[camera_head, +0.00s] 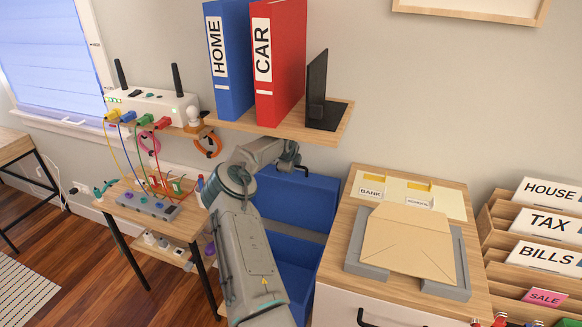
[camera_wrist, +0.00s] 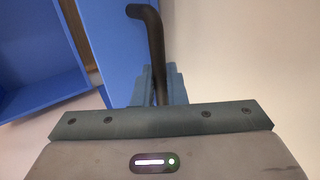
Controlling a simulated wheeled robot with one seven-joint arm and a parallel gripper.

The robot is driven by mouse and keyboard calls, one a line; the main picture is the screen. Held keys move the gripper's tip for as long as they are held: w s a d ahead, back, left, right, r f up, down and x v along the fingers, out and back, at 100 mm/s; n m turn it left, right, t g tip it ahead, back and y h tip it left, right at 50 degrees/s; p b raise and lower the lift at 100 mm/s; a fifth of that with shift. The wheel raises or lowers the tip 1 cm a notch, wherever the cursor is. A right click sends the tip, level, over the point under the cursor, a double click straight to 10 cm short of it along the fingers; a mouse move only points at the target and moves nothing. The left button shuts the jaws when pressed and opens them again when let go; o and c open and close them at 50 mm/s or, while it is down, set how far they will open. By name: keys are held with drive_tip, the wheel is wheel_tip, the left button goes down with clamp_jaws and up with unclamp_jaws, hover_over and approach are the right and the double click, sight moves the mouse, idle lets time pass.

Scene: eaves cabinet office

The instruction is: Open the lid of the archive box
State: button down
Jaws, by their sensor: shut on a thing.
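The archive box (camera_head: 292,283) is blue and stands between my arm and the wooden cabinet, with its inside partly visible. A blue panel (camera_head: 300,205), which looks like its lid, stands raised above and behind it. In the wrist view the lid (camera_wrist: 108,40) carries a dark bent handle (camera_wrist: 150,22). My gripper (camera_wrist: 160,88) is shut on this handle. In the head view my gripper (camera_head: 297,168) is at the top edge of the lid, just below the shelf, and its fingertips are hard to make out. The open box (camera_wrist: 35,50) shows at the left of the wrist view.
A wooden shelf (camera_head: 232,124) with blue and red binders (camera_head: 278,60) and a black bookend (camera_head: 318,95) hangs close above my gripper. A wooden cabinet (camera_head: 480,285) with a cardboard folder (camera_head: 408,245) is to the right. A cabled small table (camera_head: 150,205) is left.

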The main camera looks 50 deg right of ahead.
drive_tip(key=shift+s+f, duration=0.1)
drive_tip(key=shift+f, duration=0.1)
drive_tip(key=c, duration=1.5)
unclamp_jaws()
drive_tip(key=shift+c, duration=0.2)
drive_tip(key=shift+s+a+r+b, duration=0.1)
drive_tip(key=shift+a+r+b, duration=0.3)
drive_tip(key=shift+b, duration=0.3)
drive_tip(key=s+a+b, duration=0.3)
drive_tip(key=s+a, duration=0.1)
drive_tip(key=a, duration=0.6)
drive_tip(key=shift+s+a+r, duration=0.25)
drive_tip(key=shift+s+a, duration=0.1)
drive_tip(key=shift+a, duration=0.05)
